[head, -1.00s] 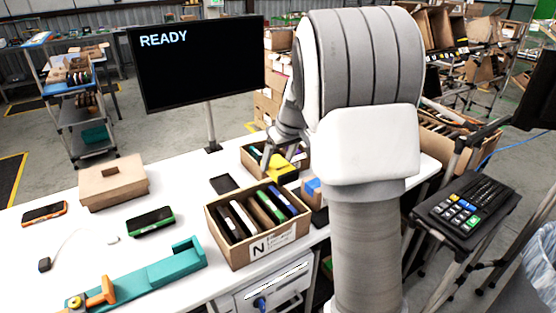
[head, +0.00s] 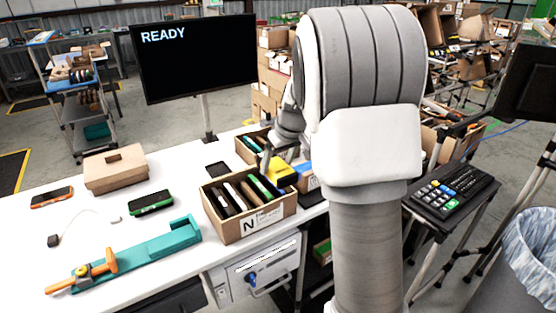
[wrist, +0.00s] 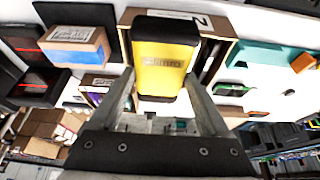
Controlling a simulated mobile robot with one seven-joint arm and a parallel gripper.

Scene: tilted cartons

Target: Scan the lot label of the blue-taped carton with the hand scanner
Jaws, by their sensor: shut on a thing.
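My gripper (wrist: 160,88) is shut on the yellow and black hand scanner (wrist: 166,62), one finger on each side of it. In the head view the scanner (head: 283,175) is above the back right corner of the front carton. The blue-taped carton (wrist: 68,52) is left of the scanner in the wrist view, apart from it, with a printed white label (wrist: 72,33) on it. In the head view this carton (head: 306,180) shows only partly, right of the scanner; my arm hides the rest.
The open carton marked N (head: 270,219) holds several upright items. Another open carton (head: 246,153) stands behind it. A monitor (head: 195,60) reads READY. A teal fixture (head: 150,252), a lidded brown box (head: 115,168) and handheld devices lie on the left of the white table.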

